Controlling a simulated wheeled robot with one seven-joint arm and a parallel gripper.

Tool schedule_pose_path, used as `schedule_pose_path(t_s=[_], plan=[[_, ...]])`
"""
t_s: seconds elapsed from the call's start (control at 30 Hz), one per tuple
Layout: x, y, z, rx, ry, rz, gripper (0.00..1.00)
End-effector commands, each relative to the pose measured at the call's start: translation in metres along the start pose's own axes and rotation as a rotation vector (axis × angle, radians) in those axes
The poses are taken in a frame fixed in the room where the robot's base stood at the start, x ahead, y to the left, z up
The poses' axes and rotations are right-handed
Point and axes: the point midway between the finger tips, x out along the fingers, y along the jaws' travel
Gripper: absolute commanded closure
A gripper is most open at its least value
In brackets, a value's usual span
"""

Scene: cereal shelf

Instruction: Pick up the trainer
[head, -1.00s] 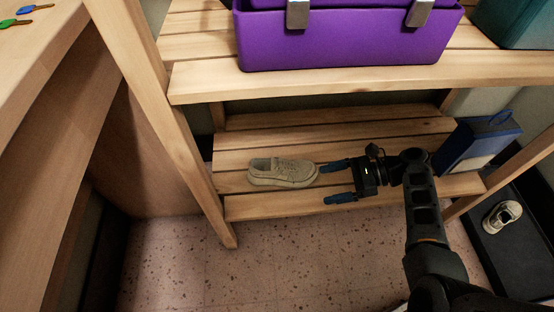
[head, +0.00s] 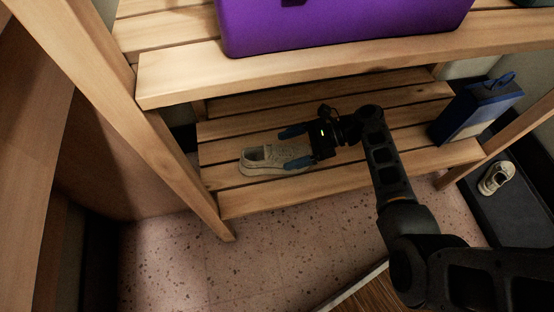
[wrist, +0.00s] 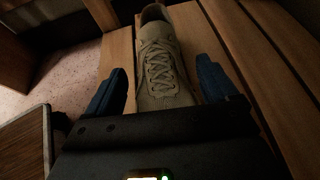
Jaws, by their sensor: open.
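A beige lace-up trainer (head: 262,160) lies on the lower slatted shelf near its left end. My gripper (head: 294,148) is open at the right end of the trainer, with its blue fingers one on each side of it. In the wrist view the trainer (wrist: 158,58) lies between the two spread fingers of my gripper (wrist: 160,90), with a gap on each side. The end of the trainer nearest my wrist is hidden behind the dark gripper body.
The wooden lower shelf (head: 330,184) has bare slats around the trainer. A purple box (head: 340,22) stands on the upper shelf above. A blue box (head: 478,108) stands at the lower shelf's right end. Another light shoe (head: 494,178) lies on a dark mat (head: 520,213) at right.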

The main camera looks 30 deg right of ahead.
Motion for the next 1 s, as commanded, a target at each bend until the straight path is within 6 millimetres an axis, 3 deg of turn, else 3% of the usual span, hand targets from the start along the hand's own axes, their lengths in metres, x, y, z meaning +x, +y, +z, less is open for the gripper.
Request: schedule_pose_path(t_s=[0.13, 0.4, 1.0], plan=[[0.0152, 0.0006, -0.0015, 0.000, 0.001, 0.002, 0.14], [0.0167, 0.0001, 0.0000, 0.001, 0.001, 0.000, 0.14], [0.0165, 0.0001, -0.0002, 0.001, 0.001, 0.000, 0.71]])
